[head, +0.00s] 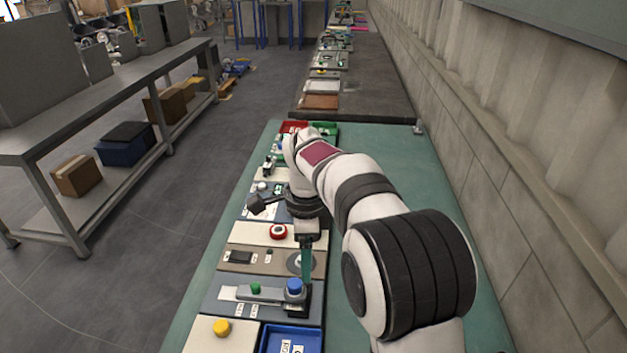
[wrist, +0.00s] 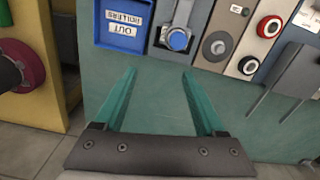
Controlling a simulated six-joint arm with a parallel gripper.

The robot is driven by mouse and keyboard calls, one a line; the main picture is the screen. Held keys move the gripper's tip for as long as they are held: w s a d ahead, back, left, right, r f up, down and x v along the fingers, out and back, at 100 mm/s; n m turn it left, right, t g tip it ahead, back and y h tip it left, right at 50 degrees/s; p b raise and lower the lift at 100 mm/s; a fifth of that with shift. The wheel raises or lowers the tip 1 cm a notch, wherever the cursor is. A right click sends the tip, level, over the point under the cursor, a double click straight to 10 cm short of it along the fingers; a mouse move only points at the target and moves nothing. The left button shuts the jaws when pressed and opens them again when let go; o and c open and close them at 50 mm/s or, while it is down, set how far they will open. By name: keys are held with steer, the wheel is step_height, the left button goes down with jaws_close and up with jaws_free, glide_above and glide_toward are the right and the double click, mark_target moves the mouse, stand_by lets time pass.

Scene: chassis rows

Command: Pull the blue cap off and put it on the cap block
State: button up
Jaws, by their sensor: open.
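The blue cap (head: 294,286) sits on a dark mount on a grey panel near the front of the bench. It also shows in the wrist view (wrist: 178,40), at the top middle, seated on a pale grey base. My gripper (wrist: 160,72) is open and empty, with its two teal fingers spread apart below the cap in that picture. In the head view one teal finger of my gripper (head: 307,264) shows just behind the cap. The fingers are apart from the cap. I cannot tell which part is the cap block.
A green knob (head: 255,288) and grey bar lie left of the cap. A blue tray (wrist: 125,43) labelled "OUT ROLLERS" is beside the cap panel. A yellow knob (head: 221,327) is at front left. A red ring (head: 278,231) and grey disc (wrist: 217,46) sit on neighbouring panels. The bench's right side is clear.

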mark_target(294, 283)
steer(key=shift+m, duration=0.8)
steer(key=w+a+f, duration=0.2)
steer(key=a+f, duration=0.1)
steer(key=shift+w, duration=0.35)
steer(key=shift+w+f, duration=0.1)
steer(key=shift+f, duration=4.35)
jaws_close()
